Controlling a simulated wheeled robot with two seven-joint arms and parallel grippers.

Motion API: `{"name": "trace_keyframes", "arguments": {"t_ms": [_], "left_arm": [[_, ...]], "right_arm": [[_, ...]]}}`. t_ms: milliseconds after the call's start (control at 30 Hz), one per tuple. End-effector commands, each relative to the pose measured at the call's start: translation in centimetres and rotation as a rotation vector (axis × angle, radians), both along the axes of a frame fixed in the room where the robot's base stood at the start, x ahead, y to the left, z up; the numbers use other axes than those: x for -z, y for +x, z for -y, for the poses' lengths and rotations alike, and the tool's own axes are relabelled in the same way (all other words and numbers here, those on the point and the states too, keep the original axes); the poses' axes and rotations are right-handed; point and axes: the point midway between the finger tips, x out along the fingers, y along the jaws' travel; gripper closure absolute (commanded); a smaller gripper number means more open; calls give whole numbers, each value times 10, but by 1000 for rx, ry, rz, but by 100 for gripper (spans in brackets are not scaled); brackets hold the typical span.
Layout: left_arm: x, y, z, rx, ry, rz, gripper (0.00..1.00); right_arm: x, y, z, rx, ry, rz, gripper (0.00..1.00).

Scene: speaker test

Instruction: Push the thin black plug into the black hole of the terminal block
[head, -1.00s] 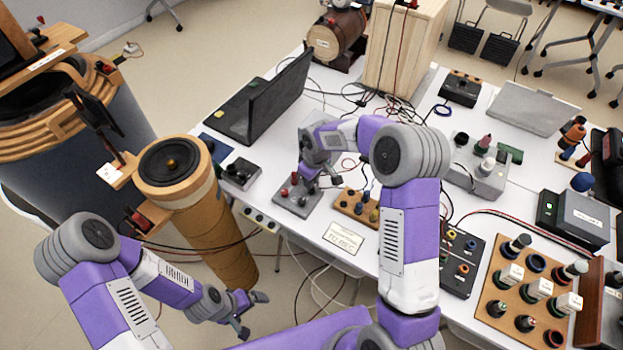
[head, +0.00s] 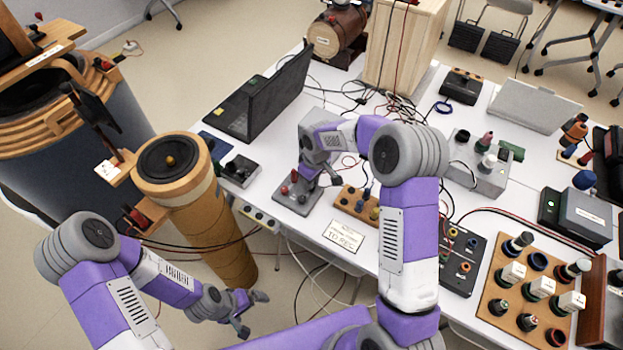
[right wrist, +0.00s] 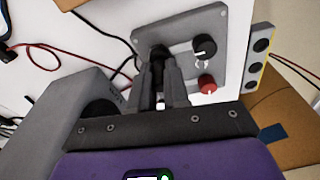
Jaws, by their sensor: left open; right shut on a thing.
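The grey terminal block (head: 287,203) lies near the left edge of the white table, with red and dark knobs on top. In the right wrist view its grey plate (right wrist: 222,22) carries a black knob and a red knob. My left gripper (head: 253,313) is open and empty, off the table.
A wooden terminal board (head: 356,206) stands right of the block, and a small box with black knobs (head: 240,170) left of it. A laptop (head: 262,103) is behind. A strip with black sockets (right wrist: 262,58) runs along the table edge. Cables lie about.

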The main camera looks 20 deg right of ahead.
Motion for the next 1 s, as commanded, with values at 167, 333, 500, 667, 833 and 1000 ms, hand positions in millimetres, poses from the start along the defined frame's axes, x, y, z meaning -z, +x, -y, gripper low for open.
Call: {"name": "trace_keyframes", "arguments": {"t_ms": [167, 333, 500, 667, 833, 1000], "left_arm": [[2, 0, 0, 0, 0, 0, 0], [2, 0, 0, 0, 0, 0, 0], [2, 0, 0, 0, 0, 0, 0], [1, 0, 0, 0, 0, 0, 0], [-5, 0, 0, 0, 0, 0, 0], [-13, 0, 0, 0, 0, 0, 0]], "right_arm": [[3, 0, 0, 0, 0, 0, 81], [3, 0, 0, 0, 0, 0, 55], [3, 0, 0, 0, 0, 0, 54], [2, 0, 0, 0, 0, 0, 54], [-6, 0, 0, 0, 0, 0, 54], [-17, 0, 0, 0, 0, 0, 54]]}}
